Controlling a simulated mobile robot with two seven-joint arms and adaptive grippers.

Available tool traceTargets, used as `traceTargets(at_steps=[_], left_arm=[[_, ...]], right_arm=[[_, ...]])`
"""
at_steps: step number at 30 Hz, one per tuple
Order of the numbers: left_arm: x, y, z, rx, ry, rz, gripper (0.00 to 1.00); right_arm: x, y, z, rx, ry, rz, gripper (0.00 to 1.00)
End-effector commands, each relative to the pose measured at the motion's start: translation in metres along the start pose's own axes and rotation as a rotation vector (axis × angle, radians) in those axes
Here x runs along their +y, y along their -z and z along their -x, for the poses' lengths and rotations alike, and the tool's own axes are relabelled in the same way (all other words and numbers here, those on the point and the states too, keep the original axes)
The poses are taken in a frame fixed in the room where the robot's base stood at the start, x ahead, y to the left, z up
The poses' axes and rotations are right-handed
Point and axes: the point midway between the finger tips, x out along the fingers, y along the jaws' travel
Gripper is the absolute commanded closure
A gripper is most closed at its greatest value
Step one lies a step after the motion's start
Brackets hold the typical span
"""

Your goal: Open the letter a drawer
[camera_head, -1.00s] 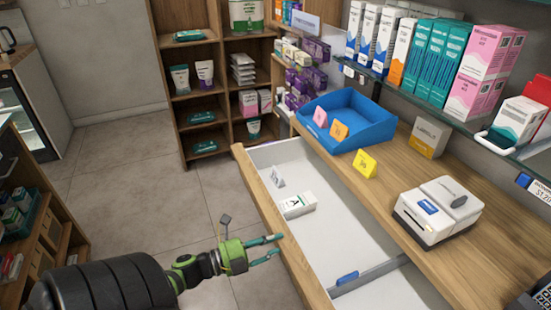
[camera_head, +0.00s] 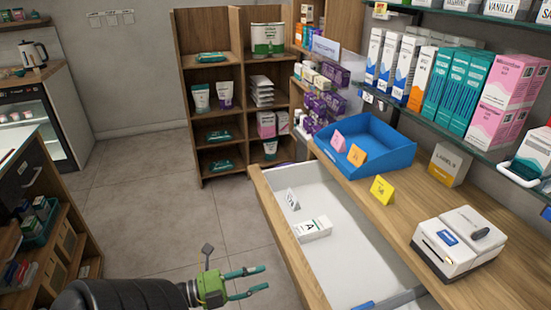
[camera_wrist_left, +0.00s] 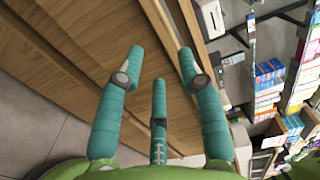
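The wooden drawer (camera_head: 285,238) stands open under the counter, and its white inside shows. In it are a white box marked A (camera_head: 313,229) and a small white folded card (camera_head: 293,199). My left gripper (camera_head: 263,279) is outside the drawer, just left of its front panel, empty and with its fingers apart. In the left wrist view the three green fingers (camera_wrist_left: 160,58) are spread in front of wooden panels (camera_wrist_left: 85,45). No handle is clearly seen. My right gripper is not in view.
On the counter are a blue tray (camera_head: 375,150), coloured folded cards, a box (camera_head: 449,163) and a white machine (camera_head: 458,243). Shelves of boxes rise above. A wooden rack (camera_head: 234,90) stands behind. The tiled floor (camera_head: 150,210) left of the drawer is clear.

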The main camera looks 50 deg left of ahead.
Motion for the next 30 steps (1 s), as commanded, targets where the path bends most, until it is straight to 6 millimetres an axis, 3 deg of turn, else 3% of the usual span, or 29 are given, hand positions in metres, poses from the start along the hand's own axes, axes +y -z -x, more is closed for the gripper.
traceTargets(at_steps=[3,9,30], left_arm=[[0.001,0.000,0.021,-0.001,-0.003,0.000,0.63],[0.000,0.000,0.038,0.000,0.001,0.000,0.63],[0.006,-0.002,0.040,-0.018,-0.007,0.020,0.63]], right_arm=[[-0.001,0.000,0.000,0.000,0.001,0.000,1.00],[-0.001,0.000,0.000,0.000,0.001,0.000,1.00],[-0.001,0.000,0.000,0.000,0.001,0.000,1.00]])
